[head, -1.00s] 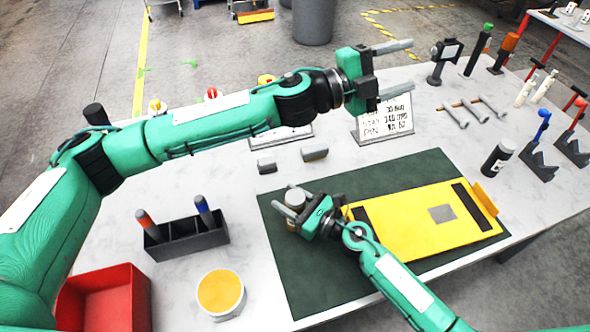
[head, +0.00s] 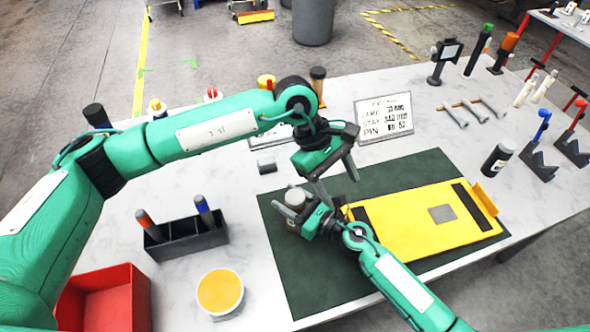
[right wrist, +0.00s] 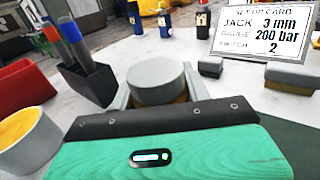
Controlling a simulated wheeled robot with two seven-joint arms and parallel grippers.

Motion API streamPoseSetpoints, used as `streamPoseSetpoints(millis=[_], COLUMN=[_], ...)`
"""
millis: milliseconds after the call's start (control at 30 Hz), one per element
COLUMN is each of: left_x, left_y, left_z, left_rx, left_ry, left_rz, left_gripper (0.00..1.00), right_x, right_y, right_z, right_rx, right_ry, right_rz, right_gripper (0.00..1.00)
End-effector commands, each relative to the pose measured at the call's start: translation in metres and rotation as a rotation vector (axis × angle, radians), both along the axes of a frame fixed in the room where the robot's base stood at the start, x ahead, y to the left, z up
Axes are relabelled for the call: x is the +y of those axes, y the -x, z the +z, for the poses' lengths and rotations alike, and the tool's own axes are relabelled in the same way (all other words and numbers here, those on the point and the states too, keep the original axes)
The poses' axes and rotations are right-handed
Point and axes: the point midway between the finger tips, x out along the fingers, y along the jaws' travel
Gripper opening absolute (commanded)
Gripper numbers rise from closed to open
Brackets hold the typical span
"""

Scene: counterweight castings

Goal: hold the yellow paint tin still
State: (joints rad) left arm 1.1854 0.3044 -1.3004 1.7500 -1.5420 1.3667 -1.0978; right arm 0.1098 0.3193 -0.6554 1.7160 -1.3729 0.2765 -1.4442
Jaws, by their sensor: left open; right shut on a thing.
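The yellow paint tin (head: 220,291), a pale round tub with a yellow top, stands upright at the table's front left. It also shows at the left edge of the right wrist view (right wrist: 33,148). No gripper touches it. My right gripper (head: 294,208) is shut on a grey round-topped cylinder (right wrist: 157,80) on the dark green mat (head: 292,285), to the right of the tin. The cylinder's brownish lower part is mostly hidden. My left gripper (head: 337,184) is open and empty, pointing down above the mat, just beyond my right gripper.
A yellow plate (head: 415,225) lies on the mat. A dark holder (head: 187,243) with two markers and a red bin (head: 105,300) stand left. A text card (head: 385,118), small grey block (head: 266,166) and dark bottle (head: 497,158) stand around the mat. White table lies bare between holder and mat.

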Motion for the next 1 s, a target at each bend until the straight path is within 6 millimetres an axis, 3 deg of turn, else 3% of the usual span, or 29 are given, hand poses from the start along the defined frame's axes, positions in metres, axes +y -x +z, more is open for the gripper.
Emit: streamPoseSetpoints(millis=[200, 400, 567, 1000], left_x=[0.052, 0.08, 0.086, 0.086], left_y=[-0.031, -0.048, -0.051, -0.05], left_z=[-0.024, -0.028, -0.036, -0.098], left_rx=[-0.256, -0.348, -0.361, -0.361], left_ry=[-0.248, -0.387, -0.417, -0.415], left_rz=[-0.233, -0.341, -0.363, -0.36], left_gripper=[0.61, 0.61, 0.61, 0.61], right_x=[0.0, 0.0, 0.0, 0.0], right_y=[0.0, 0.0, 0.0, 0.0], right_z=[-0.001, -0.001, -0.001, 0.0], right_rx=[0.001, 0.001, 0.001, 0.001], right_ry=[0.001, 0.001, 0.001, 0.001], right_rz=[0.0, 0.0, 0.0, 0.0], right_gripper=[0.0, 0.0, 0.0, 0.0])
